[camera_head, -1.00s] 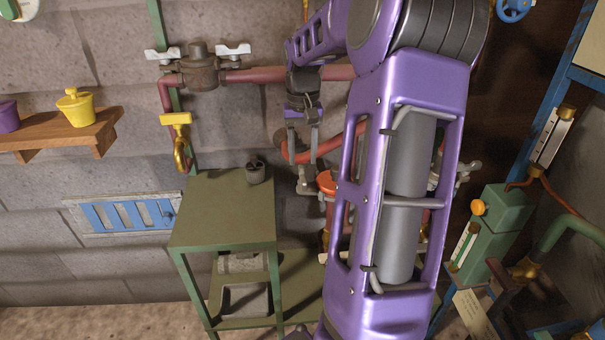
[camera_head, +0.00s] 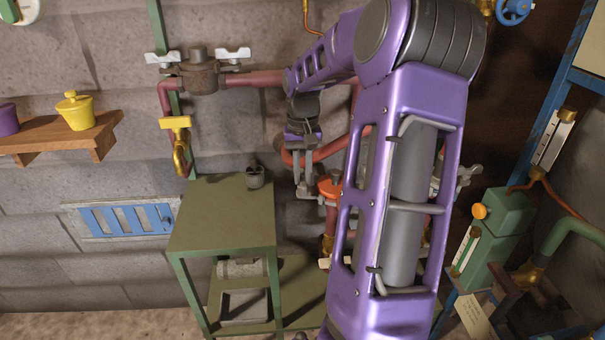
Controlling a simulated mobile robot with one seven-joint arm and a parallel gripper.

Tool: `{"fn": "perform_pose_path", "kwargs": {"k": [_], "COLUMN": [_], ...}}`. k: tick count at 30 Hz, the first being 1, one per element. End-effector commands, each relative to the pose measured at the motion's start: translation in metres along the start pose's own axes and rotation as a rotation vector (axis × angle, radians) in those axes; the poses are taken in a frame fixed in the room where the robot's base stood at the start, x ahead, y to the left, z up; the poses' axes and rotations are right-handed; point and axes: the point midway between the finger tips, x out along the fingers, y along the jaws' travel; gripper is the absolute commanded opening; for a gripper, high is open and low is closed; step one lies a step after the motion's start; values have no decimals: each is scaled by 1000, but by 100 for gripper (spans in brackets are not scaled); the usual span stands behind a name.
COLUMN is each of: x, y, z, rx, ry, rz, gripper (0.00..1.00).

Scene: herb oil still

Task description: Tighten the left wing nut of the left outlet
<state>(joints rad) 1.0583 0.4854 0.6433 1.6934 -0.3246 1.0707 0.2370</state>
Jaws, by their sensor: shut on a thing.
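My gripper (camera_head: 303,188) points down at the left end of a grey flange on a red pipe fitting, left of an orange-red valve handle (camera_head: 329,187). Its fingers are close together, shut on a small grey part that appears to be the left wing nut of this outlet. The fingers mostly hide that nut, so its angle cannot be told. My forearm covers the middle of the pipework. Another grey wing nut (camera_head: 468,174) shows to the right of my arm.
A brown fitting (camera_head: 200,73) with two pale wing nuts stands on the upper left pipe. A green table (camera_head: 222,215) holding a small dark cup (camera_head: 255,175) is left of my gripper. A yellow-handled tap (camera_head: 178,135) hangs above it. Green apparatus (camera_head: 495,225) stands at right.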

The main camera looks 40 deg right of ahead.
Motion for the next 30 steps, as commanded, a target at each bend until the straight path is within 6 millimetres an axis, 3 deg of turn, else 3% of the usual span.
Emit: {"fn": "perform_pose_path", "kwargs": {"k": [16,30], "x": [-1,-1], "y": [0,-1], "z": [0,0], "rx": [77,467], "ry": [0,-1], "rz": [1,2], "gripper": [0,0]}}
